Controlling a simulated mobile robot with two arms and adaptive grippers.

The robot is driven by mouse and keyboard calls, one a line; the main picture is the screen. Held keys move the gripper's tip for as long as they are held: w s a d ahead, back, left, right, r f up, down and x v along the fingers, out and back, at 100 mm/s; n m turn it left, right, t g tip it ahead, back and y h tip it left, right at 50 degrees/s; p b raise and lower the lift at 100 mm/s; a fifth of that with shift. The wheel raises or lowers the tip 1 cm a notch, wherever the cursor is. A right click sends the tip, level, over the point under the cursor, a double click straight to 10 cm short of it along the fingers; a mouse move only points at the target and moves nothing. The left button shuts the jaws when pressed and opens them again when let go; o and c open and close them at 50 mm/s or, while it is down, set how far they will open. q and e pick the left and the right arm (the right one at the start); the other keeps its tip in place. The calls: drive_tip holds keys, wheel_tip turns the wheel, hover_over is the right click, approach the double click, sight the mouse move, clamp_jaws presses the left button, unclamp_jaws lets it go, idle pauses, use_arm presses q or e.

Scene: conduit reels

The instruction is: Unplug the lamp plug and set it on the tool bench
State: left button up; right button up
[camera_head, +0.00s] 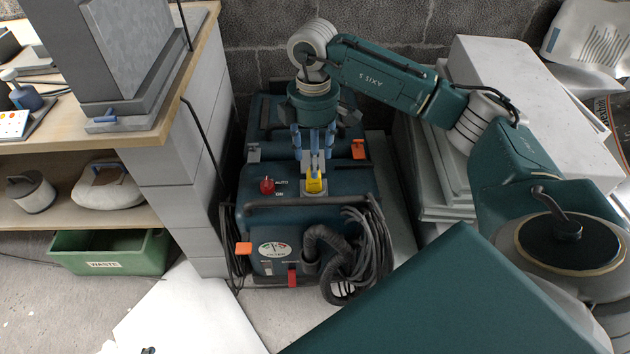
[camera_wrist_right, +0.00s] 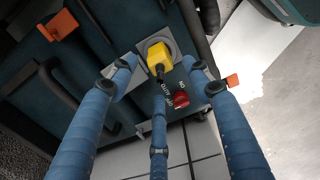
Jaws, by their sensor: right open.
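The yellow plug (camera_head: 314,183) sits in a grey socket plate on top of the dark teal filter machine (camera_head: 350,187). In the right wrist view, the yellow plug (camera_wrist_right: 158,57) is in its grey plate, between and beyond my blue fingers. My right gripper (camera_head: 315,168) points down just above the plug. Its fingers (camera_wrist_right: 160,72) are spread around the plug without visibly closing on it. A wooden bench (camera_head: 150,136) stands at the left; its top holds a large grey block. My left gripper is not in view.
A red AUTO/ON knob (camera_head: 267,186) is close to the left of the plug. Black hose and cable coils (camera_head: 365,250) hang at the machine's front. A green WASTE bin (camera_head: 110,252) is under the bench. Pale stacked slabs (camera_head: 445,170) stand right of the machine.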

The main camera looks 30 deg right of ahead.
sight(314, 181)
drive_tip(key=shift+f+b, duration=0.6)
drive_tip(key=shift+f, duration=0.2)
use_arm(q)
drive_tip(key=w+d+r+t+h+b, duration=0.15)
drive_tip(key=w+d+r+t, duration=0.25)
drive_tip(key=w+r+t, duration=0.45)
use_arm(e)
drive_tip(key=shift+f, duration=0.65)
drive_tip(key=shift+f+b, duration=0.65)
drive_tip(key=shift+f, duration=0.15)
wheel_tip(314, 181, down, 3)
drive_tip(key=shift+f+b, duration=0.1)
drive_tip(key=shift+b, duration=0.45)
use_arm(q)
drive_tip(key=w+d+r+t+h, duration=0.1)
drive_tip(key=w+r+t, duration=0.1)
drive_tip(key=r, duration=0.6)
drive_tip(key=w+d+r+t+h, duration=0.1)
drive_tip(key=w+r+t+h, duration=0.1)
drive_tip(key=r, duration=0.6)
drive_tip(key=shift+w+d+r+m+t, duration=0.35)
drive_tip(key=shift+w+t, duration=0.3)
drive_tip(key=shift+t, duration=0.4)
use_arm(e)
drive_tip(key=shift+f, duration=0.35)
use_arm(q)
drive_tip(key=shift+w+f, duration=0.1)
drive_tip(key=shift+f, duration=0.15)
